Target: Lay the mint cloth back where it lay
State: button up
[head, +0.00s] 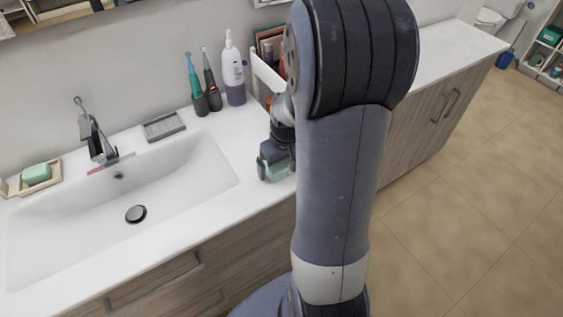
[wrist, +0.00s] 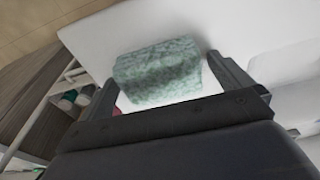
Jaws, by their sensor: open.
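The mint cloth (wrist: 158,72) lies bunched on the white countertop (wrist: 110,30) in the wrist view, between and just beyond the fingers of my gripper (wrist: 165,85). The fingers are spread apart, with one on each side of the cloth. In the head view my gripper (head: 276,165) is low over the counter, right of the sink. A small bit of the mint cloth (head: 278,170) shows under it there. My arm hides the counter behind and to the right of it.
The sink (head: 135,205) with its faucet (head: 95,135) is to the left. Two electric toothbrushes (head: 205,95), a white pump bottle (head: 233,70) and a white-sided organizer (head: 266,72) stand along the wall. A grey soap dish (head: 164,126) and green soap (head: 36,173) are farther left.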

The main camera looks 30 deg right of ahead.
aim_at(285, 167)
jog(key=shift+r, duration=0.1)
notch_tip(285, 167, up, 12)
jog(key=s, duration=0.1)
jog(key=shift+s, duration=0.4)
jog(key=shift+c, duration=0.6)
